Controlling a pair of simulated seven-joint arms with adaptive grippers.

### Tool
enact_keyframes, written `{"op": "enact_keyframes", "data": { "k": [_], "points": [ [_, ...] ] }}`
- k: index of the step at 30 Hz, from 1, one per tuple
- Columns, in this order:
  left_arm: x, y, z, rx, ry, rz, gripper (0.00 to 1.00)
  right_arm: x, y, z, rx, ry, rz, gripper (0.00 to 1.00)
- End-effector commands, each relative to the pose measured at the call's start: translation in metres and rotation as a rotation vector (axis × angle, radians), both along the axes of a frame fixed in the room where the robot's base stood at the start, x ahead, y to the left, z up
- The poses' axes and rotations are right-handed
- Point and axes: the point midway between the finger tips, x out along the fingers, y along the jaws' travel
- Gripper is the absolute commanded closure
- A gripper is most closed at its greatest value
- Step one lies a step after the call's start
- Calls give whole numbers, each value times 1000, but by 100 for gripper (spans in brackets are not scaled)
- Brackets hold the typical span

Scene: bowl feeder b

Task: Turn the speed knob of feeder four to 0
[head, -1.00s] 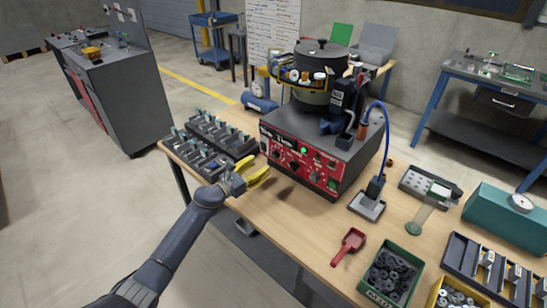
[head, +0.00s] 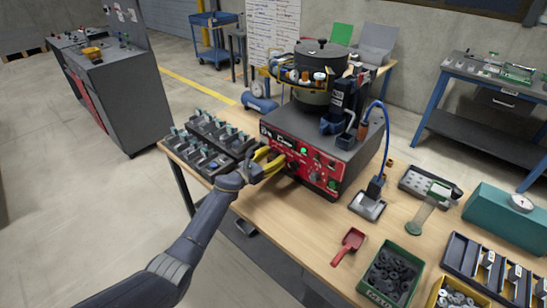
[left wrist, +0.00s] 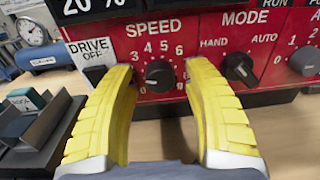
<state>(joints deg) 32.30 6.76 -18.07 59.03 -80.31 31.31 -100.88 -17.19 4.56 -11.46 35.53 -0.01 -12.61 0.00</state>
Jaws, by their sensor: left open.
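The feeder's red control panel (head: 325,173) is on the front of a dark box that carries the bowl (head: 318,95). In the left wrist view, the black speed knob (left wrist: 160,76) sits below the word SPEED, inside a ring of white numbers partly covered by my fingers. Its exact setting is hard to read. My left gripper (head: 268,160) has yellow fingers and is open. In the left wrist view, its fingertips stand on either side of the speed knob, with gaps between. I cannot tell a feeder number.
The black mode knob (left wrist: 239,68) is close to the right finger, between HAND and AUTO. A DRIVE OFF label (left wrist: 92,50) is beside the left finger. Dark fixtures with levers (head: 205,148) stand left of the panel. A red scoop (head: 349,244) lies on the table front.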

Motion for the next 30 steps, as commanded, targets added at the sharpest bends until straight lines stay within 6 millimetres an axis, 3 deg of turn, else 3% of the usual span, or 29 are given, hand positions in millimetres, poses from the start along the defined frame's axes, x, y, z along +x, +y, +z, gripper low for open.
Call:
{"op": "enact_keyframes", "data": {
  "k": [3,17,30],
  "points": [
    [0,0,0,0,0,0,48,0,0,0,0,0,0,56],
    [0,0,0,1,1,1,100,0,0,0,0,0,0,56],
    [0,1,-1,-11,10,1,100,0,0,0,0,0,0,56]
  ]
}}
